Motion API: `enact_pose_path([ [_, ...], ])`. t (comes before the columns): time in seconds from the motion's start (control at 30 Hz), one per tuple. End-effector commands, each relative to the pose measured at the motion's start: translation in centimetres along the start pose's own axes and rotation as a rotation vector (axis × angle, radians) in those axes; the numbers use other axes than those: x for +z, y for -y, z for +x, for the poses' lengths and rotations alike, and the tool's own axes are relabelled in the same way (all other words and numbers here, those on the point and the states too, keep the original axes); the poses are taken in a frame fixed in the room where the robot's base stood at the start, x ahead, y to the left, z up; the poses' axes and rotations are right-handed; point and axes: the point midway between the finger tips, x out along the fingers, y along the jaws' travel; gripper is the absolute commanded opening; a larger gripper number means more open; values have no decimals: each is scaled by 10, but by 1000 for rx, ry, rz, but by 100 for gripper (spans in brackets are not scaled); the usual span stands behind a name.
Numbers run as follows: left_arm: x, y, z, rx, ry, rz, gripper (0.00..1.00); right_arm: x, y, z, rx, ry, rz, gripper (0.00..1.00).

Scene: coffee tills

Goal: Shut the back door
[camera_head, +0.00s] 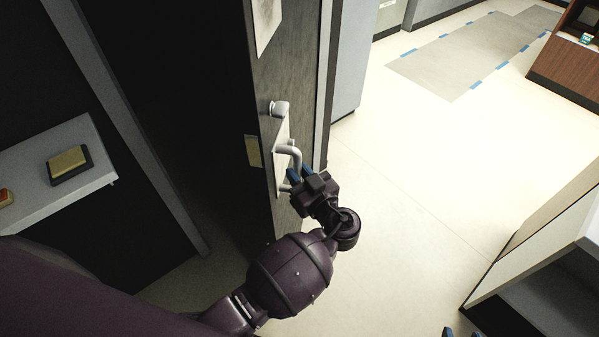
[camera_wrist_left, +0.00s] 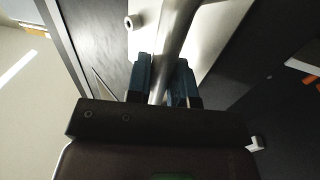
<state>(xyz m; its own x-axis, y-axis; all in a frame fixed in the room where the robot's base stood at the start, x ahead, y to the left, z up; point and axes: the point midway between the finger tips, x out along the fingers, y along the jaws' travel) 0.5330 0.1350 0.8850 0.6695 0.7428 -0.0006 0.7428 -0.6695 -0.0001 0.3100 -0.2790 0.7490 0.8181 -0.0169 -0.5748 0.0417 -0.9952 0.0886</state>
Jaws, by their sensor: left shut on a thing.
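The back door (camera_head: 285,75) is a grey door standing open in the head view, its edge with a brass latch plate (camera_head: 253,151) turned toward me. A dark gap lies between that edge and the frame post (camera_head: 135,125) on the left. The door has a silver lever handle (camera_head: 295,155) on a pale plate, with a round knob (camera_head: 280,108) above. My left gripper (camera_head: 297,177) is shut on the handle; the left wrist view shows the metal bar (camera_wrist_left: 171,45) between its blue fingers (camera_wrist_left: 163,82). Two separated blue fingertips of my right gripper (camera_head: 461,333) show at the bottom edge.
A white shelf (camera_head: 90,140) with a yellow-topped block (camera_head: 68,163) is at the left. Pale floor (camera_head: 400,210) is open to the right of the door. A shelf unit (camera_head: 545,260) stands at the lower right, and a wooden counter (camera_head: 570,60) at the far right.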

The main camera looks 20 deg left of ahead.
Motion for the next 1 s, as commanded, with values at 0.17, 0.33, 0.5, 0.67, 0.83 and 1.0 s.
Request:
enact_pose_path([
  [0.17,0,13,11,-4,0,2,0,-7,0,1,-1,-12,0,51],
  [0.33,1,16,15,-3,0,2,0,-12,2,3,-3,-23,2,51],
  [0.5,0,25,25,-4,0,2,0,-14,4,4,-4,-27,8,51],
  [0.67,0,34,36,-2,-1,2,0,-12,4,4,-4,-23,8,51],
  [0.83,-1,43,48,0,-3,1,0,-5,4,3,-3,-11,8,51],
  [1.0,-1,53,59,1,-3,-1,0,2,3,1,-1,2,8,51],
])
